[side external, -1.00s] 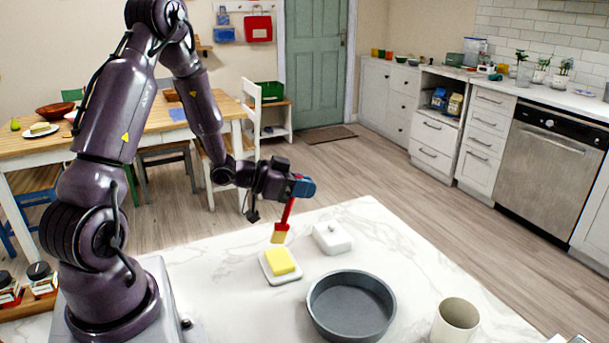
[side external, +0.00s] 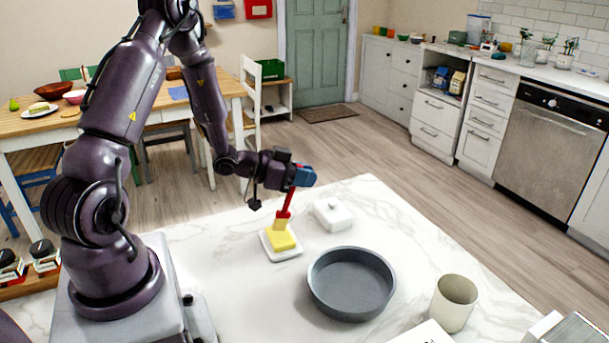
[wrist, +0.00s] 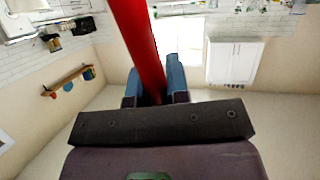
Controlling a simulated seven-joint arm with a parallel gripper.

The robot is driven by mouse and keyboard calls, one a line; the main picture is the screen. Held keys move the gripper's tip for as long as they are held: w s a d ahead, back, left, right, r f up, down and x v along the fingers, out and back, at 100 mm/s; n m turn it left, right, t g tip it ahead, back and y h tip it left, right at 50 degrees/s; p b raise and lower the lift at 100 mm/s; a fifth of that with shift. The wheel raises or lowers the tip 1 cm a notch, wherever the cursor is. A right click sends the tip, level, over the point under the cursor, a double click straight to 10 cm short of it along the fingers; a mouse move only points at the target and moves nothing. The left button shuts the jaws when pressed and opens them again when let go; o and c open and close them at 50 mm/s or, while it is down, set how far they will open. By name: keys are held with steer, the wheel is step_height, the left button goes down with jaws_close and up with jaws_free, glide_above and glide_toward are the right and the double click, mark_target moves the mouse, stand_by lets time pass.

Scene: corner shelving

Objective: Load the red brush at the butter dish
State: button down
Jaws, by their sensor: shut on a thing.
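My gripper (side external: 304,176) is shut on the red brush (side external: 286,205), holding it by its red handle with the tan bristles pointing down. In the wrist view the red handle (wrist: 138,40) runs up between the blue fingertips (wrist: 158,84). The butter dish (side external: 284,253) is a white base with a yellow block of butter (side external: 281,238) on it. The bristle end is at the butter's back edge and looks to touch it, though the exact contact is hard to tell. The white lid (side external: 333,214) lies on the counter, right of and behind the dish.
A round grey pan (side external: 350,284) stands right of and in front of the butter dish. A cream cup (side external: 454,302) is farther right. The marble counter (side external: 225,280) is clear left of the pan. Jars (side external: 40,256) stand at the far left.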

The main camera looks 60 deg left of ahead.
steer(key=shift+f, duration=0.6)
stand_by(1.3)
step_height(320, 180, up, 7)
stand_by(0.9)
stand_by(0.4)
